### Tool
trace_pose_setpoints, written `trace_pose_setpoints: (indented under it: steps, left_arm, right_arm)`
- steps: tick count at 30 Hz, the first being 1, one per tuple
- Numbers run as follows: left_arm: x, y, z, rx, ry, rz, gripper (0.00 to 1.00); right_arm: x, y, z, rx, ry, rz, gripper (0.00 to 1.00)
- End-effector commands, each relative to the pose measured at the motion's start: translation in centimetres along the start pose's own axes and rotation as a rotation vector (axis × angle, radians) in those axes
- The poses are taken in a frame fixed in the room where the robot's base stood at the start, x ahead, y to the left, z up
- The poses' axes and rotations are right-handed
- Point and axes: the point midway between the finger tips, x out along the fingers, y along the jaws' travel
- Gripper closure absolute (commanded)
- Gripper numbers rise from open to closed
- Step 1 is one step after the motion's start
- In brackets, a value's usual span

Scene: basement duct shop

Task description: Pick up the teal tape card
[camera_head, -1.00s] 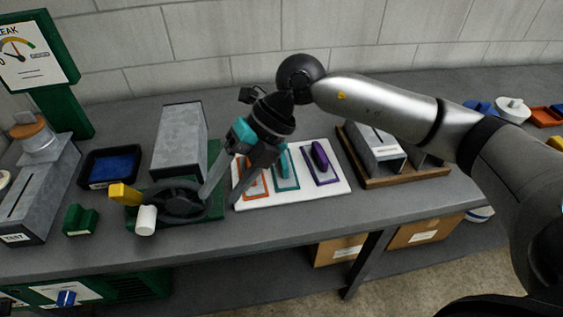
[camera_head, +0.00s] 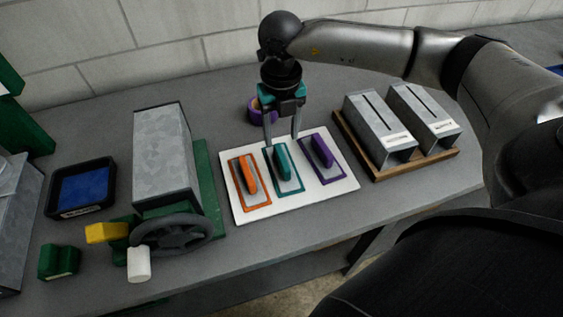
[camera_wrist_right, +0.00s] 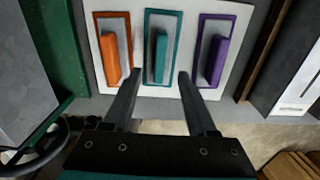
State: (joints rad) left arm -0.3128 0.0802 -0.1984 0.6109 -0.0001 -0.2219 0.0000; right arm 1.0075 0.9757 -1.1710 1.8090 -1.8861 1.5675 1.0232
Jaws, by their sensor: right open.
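The teal tape card (camera_head: 281,163) stands in the middle of a white board (camera_head: 236,205), inside a teal outline, between an orange card (camera_head: 249,174) and a purple card (camera_head: 322,151). My right gripper (camera_head: 282,144) is open and empty, pointing down over the board at the teal card. In the right wrist view the teal card (camera_wrist_right: 160,56) shows just beyond and between the two fingertips (camera_wrist_right: 158,82), apart from them. The orange card (camera_wrist_right: 111,60) and purple card (camera_wrist_right: 214,60) stand to either side. My left gripper is not in view.
Left of the board is a grey metal duct (camera_head: 163,155) on a green base with a dark handwheel (camera_head: 172,236). Right is a wooden tray (camera_head: 447,156) with two slotted metal boxes. A purple ring-shaped object (camera_head: 258,110) lies behind the board. A blue-lined tray (camera_head: 83,188) is far left.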

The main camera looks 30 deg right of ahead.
Motion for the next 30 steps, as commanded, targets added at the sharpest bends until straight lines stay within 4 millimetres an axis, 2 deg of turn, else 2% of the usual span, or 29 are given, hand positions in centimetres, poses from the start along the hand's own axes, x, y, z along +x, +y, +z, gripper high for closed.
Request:
trace_pose_setpoints:
  steps: [3, 11, 19, 28, 30]
  left_arm:
    - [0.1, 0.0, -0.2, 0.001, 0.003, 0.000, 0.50]
    - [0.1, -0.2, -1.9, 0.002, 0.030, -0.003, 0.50]
    - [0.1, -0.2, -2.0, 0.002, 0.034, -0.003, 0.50]
    - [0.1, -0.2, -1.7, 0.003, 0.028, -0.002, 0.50]
    - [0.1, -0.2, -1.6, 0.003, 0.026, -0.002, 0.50]
  right_arm:
    - [2.0, 0.0, 0.0, 0.000, 0.002, 0.001, 0.43]
    - [3.8, 0.0, -0.2, 0.000, 0.003, 0.001, 0.43]
    - [7.7, -0.1, -0.4, 0.000, 0.001, 0.001, 0.43]
    - [8.2, -0.1, -0.4, -0.001, 0.000, 0.002, 0.43]
    - [8.2, -0.1, -0.4, -0.001, 0.000, 0.002, 0.48]
